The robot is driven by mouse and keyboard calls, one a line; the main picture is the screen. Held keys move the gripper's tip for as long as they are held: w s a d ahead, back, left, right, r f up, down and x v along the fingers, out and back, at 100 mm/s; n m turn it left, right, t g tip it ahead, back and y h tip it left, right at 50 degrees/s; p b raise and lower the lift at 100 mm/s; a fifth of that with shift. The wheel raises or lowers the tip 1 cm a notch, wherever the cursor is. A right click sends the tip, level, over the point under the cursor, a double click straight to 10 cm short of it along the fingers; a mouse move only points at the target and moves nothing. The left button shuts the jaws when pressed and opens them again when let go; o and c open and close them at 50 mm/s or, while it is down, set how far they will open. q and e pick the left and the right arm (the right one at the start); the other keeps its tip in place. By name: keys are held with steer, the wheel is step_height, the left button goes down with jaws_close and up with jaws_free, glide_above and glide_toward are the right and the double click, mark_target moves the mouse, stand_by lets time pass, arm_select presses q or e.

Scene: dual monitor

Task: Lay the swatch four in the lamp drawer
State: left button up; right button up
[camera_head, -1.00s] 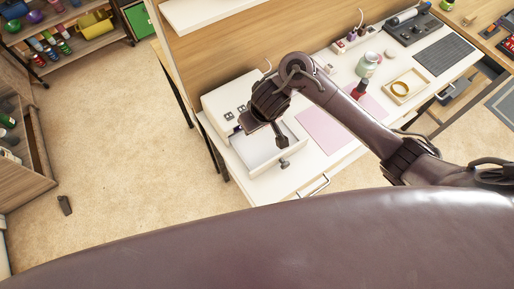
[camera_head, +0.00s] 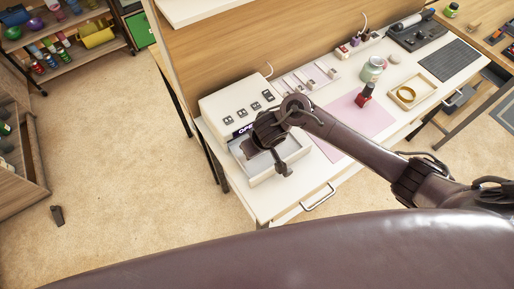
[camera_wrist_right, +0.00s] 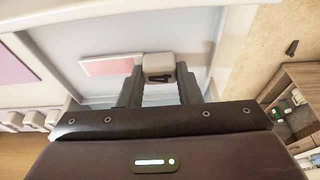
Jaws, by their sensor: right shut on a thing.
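My right gripper (camera_wrist_right: 160,88) is shut on the white tab of swatch four (camera_wrist_right: 159,65), marked "4". A thin pink card, apparently part of the swatch, shows beside the tab in the right wrist view. In the head view my right gripper (camera_head: 276,160) is over the open white lamp drawer (camera_head: 298,155) and hides part of it. The drawer's pale floor (camera_wrist_right: 95,35) lies behind the swatch in the wrist view. I cannot tell whether the swatch touches the floor. My left gripper is not in view.
A white box with several switches (camera_head: 236,104) and an "OPEN" display stands behind the drawer. Several swatches sit in a rack (camera_head: 310,80) to its right. A pink mat (camera_head: 352,130), red bottle (camera_head: 364,96), jar (camera_head: 373,69) and small tray (camera_head: 408,92) are farther right.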

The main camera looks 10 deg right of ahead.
steer(key=shift+f, duration=0.1)
steer(key=o, duration=0.9)
steer(key=shift+o, duration=0.2)
steer(key=p+v, duration=0.6)
steer(key=v, duration=0.6)
